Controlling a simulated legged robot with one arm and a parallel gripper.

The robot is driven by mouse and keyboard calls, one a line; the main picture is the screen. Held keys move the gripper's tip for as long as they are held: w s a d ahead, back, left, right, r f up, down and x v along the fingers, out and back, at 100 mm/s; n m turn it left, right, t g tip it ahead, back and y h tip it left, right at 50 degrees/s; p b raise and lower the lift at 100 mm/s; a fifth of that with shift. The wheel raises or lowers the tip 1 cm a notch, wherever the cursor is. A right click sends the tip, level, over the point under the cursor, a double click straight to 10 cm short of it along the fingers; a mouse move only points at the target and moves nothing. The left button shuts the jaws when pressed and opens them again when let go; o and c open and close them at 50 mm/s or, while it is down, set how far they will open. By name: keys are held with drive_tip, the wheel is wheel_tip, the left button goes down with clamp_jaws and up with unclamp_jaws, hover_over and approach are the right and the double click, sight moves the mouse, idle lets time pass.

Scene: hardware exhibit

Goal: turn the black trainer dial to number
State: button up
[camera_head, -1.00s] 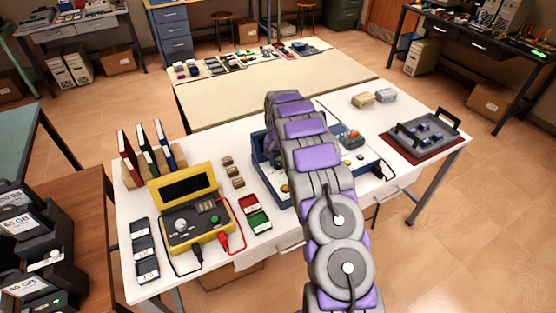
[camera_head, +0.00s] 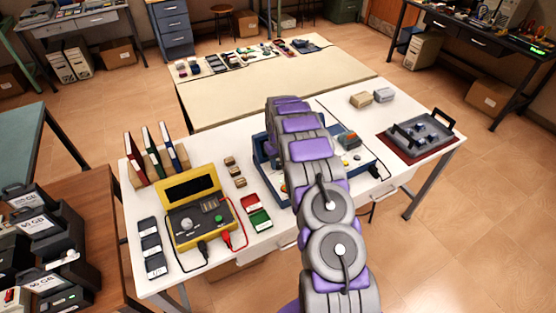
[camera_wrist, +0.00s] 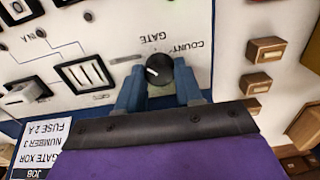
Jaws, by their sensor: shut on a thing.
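The blue-edged trainer (camera_head: 372,163) stands on the white table, largely hidden behind my arm in the head view. In the wrist view its white panel (camera_wrist: 215,30) appears upside down, with the labels GATE, COUNT and INA. The black dial (camera_wrist: 161,66) sits beside COUNT and GATE, its white mark toward the picture's left. My gripper (camera_wrist: 159,76) is shut on the dial, one blue finger on each side. A job card (camera_wrist: 42,150) reads GATE XOR, NUMBER 3, FUSE 2 A. The gripper is hidden in the head view.
A yellow meter case (camera_head: 200,215) with leads, binders (camera_head: 165,145) and red and green boxes (camera_head: 255,210) stand left of the trainer. Small wooden blocks (camera_wrist: 267,50) lie beside it. A grey tray (camera_head: 425,133) is at the right. The beige table behind has free room.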

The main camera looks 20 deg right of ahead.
sight(278, 163)
drive_tip(key=shift+n, duration=0.3)
drive_tip(key=o, duration=1)
drive_tip(key=shift+o, duration=0.2)
drive_tip(key=shift+r, duration=0.1)
wheel_tip(278, 163, up, 17)
drive_tip(key=p, duration=0.2)
drive_tip(key=shift+d, duration=0.1)
